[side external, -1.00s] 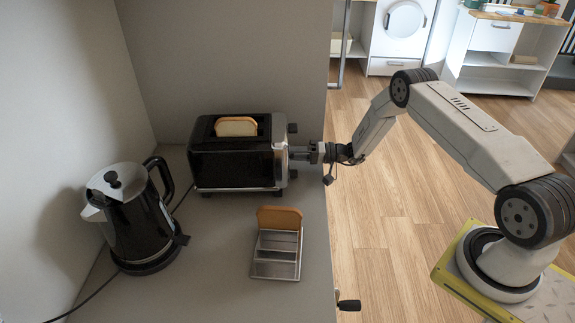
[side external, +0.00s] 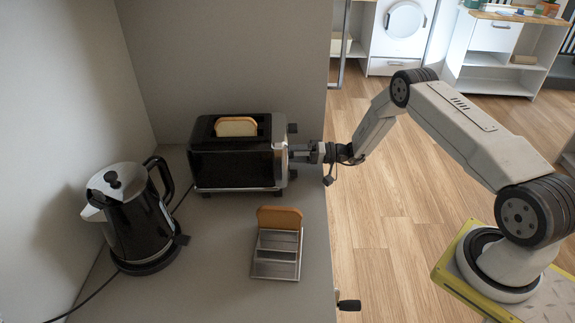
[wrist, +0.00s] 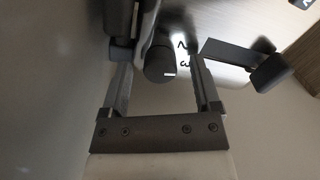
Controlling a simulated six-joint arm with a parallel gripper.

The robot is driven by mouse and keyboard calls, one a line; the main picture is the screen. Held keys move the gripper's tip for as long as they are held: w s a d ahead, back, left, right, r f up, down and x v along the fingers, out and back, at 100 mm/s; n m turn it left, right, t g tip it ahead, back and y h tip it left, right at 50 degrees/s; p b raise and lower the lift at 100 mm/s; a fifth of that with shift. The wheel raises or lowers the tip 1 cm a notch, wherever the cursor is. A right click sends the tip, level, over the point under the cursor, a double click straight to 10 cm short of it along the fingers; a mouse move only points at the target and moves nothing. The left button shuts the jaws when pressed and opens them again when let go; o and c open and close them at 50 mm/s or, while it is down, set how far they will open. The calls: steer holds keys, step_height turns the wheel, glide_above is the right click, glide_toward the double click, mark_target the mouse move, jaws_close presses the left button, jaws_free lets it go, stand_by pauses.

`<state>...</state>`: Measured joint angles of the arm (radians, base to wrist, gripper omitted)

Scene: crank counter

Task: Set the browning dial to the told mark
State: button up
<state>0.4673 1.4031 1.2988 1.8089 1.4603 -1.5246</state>
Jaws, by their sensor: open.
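The black and chrome toaster (side external: 232,165) stands at the back of the counter, its control end facing my arm. In the wrist view the dark round browning dial (wrist: 158,66) has a short white pointer line at its lower right edge. Handwritten black marks (wrist: 184,54) show on the shiny panel to its right; one looks like a 2, the other is partly hidden. My gripper (wrist: 158,58) is open, with one finger on each side of the dial and a gap visible to both. In the side view my gripper (side external: 302,152) is at the toaster's end, where the dial is hidden.
A dark lever (wrist: 268,72) juts out right of my right finger. Bread (side external: 236,127) sits in the toaster slot. A metal rack (side external: 276,262) with a bread slice (side external: 280,217) stands in front, and a black kettle (side external: 135,225) is at left. The counter between is clear.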

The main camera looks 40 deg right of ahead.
steer(key=shift+v, duration=3.95)
steer(key=shift+m, duration=0.3)
steer(key=m, duration=0.4)
steer(key=shift+m, duration=0.3)
steer(key=m, duration=0.5)
steer(key=shift+d+m, duration=0.1)
steer(key=shift+m, duration=0.3)
steer(key=m, duration=0.6)
steer(key=shift+s, duration=0.1)
steer(key=m, duration=0.5)
steer(key=shift+d+m, duration=0.1)
steer(key=shift+m, duration=0.2)
steer(key=shift+x, duration=3.9)
steer(key=shift+c, duration=0.2)
